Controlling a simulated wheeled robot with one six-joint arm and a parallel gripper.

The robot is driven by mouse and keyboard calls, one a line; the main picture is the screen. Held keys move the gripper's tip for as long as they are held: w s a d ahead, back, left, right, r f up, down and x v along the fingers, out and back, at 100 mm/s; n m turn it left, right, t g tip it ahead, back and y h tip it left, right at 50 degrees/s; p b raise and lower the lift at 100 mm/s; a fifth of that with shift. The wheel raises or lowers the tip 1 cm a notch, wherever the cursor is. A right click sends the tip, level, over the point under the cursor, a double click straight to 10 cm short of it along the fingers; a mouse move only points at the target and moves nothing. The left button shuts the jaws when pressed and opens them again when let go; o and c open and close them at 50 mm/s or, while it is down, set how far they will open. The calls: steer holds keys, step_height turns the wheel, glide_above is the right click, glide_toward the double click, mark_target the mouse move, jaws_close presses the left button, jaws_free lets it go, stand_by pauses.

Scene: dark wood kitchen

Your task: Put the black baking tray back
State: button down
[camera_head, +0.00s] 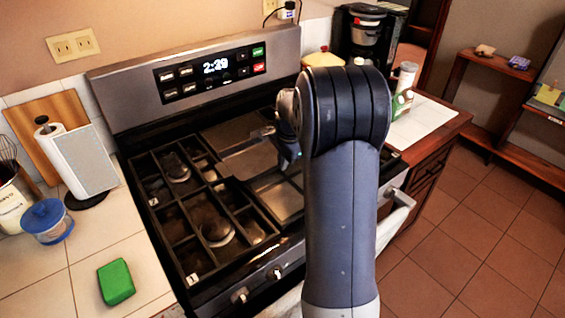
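I cannot make out the black baking tray for certain. A flat, dark, rectangular surface (245,140) lies on the right part of the stove top, partly behind my arm. I cannot tell whether it is the tray or part of the stove (190,305). My arm rises in front of the stove and bends over it. The end of my arm (288,150) shows only in part, low over the right side of the stove top.
Black grates (215,225) cover the stove's left side. A coffee maker (366,35) stands behind right. Tiled floor (480,235) is open at right.

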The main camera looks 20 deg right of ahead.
steer(key=shift+f, duration=0.4)
steer(key=shift+f, duration=0.1)
steer(key=shift+f, duration=0.15)
steer(key=c, duration=1.7)
jaws_free()
steer(key=shift+r, duration=0.4)
steer(key=r, duration=0.3)
steer(key=s+r, duration=0.1)
steer(key=r, duration=0.3)
steer(key=s+r, duration=0.1)
steer(key=r, duration=0.3)
steer(key=shift+s+d+r, duration=0.15)
steer(key=shift+d+r, duration=0.05)
steer(key=shift+d, duration=0.05)
